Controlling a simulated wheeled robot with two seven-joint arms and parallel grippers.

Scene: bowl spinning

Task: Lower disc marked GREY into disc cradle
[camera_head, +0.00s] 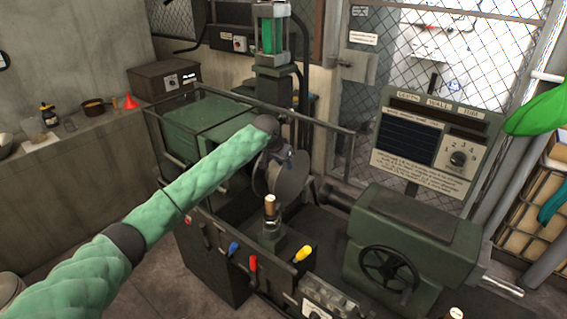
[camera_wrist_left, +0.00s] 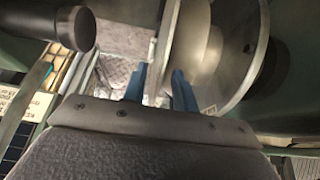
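A dark grey round disc (camera_head: 284,176) stands on edge over the machine, in the middle of the head view. My left gripper (camera_head: 281,151) is at its upper rim, with the arm coming from the lower left. In the left wrist view, the blue fingertips (camera_wrist_left: 160,80) lie on both sides of a thin upright metal plate (camera_wrist_left: 166,40), which looks like the disc and fills the gap. No GREY mark is readable on it. I cannot make out the cradle; the area under the disc is partly hidden. My right gripper is out of view.
A brass-topped post (camera_head: 270,207) stands just below the disc. Red (camera_head: 253,265), blue and yellow levers line the front. A green housing with a handwheel (camera_head: 388,268) is at right. In the wrist view a larger round metal part (camera_wrist_left: 246,60) is close on the right.

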